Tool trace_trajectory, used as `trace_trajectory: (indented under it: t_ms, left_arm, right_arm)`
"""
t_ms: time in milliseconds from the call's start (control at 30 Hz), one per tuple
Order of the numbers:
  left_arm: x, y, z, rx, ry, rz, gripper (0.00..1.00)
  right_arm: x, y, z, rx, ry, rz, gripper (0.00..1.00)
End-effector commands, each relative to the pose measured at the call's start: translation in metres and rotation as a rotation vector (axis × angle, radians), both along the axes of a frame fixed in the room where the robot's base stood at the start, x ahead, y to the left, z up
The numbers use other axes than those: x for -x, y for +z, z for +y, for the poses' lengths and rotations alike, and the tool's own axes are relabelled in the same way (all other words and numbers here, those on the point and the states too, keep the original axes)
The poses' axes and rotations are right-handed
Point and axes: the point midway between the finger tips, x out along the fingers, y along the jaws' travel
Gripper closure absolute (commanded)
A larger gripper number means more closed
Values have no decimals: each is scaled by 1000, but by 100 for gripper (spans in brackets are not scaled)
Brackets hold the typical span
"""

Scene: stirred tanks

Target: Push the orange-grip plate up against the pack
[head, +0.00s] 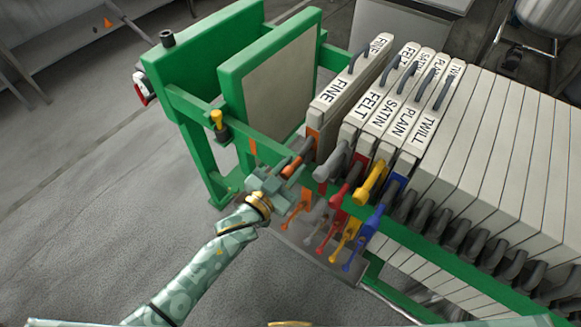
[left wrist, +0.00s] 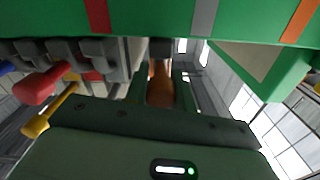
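The orange-grip plate (head: 335,100), marked FINE, stands upright at the left end of the labelled plates in the head view. A narrow gap separates it from the pack (head: 481,150), whose nearest plate is marked FELT (head: 369,108). Its orange grip (head: 294,165) sticks out toward me, and also shows in the left wrist view (left wrist: 160,92). My left gripper (head: 279,183) is at this grip, with one finger on each side. Whether the fingers press on it is unclear. My right gripper is not in view.
Grey, red (head: 348,188), yellow (head: 371,183) and blue grips project right of my left gripper. Small coloured levers hang below, over a grey tray (head: 318,248). A green frame with an upright plate (head: 275,80) stands left; between it and the orange-grip plate is little room.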

Motion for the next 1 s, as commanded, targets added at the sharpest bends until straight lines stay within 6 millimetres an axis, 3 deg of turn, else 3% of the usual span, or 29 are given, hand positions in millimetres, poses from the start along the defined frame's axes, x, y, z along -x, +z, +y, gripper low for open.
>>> trace_trajectory:
  t_ms: [33, 67, 100, 333, 633, 933, 967, 1000]
  left_arm:
    - [0, 0, 0, 0, 0, 0, 89]
    - [0, 0, 0, 0, 0, 0, 98]
    - [0, 0, 0, 0, 0, 0, 100]
    - [5, 0, -6, 2, -1, 1, 100]
    - [26, 0, -34, 3, -2, 3, 100]
    - [28, -1, -38, 0, -5, 3, 100]
    - [28, -1, -38, 0, -5, 3, 72]
    - [28, -1, -38, 0, -5, 3, 61]
  right_arm:
    - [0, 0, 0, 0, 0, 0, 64]
    - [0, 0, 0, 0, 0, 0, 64]
    - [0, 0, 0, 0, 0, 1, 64]
    - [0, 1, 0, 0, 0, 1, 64]
    - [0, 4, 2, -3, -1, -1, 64]
    - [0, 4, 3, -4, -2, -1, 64]
    - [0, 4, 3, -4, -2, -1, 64]
    - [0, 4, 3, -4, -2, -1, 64]
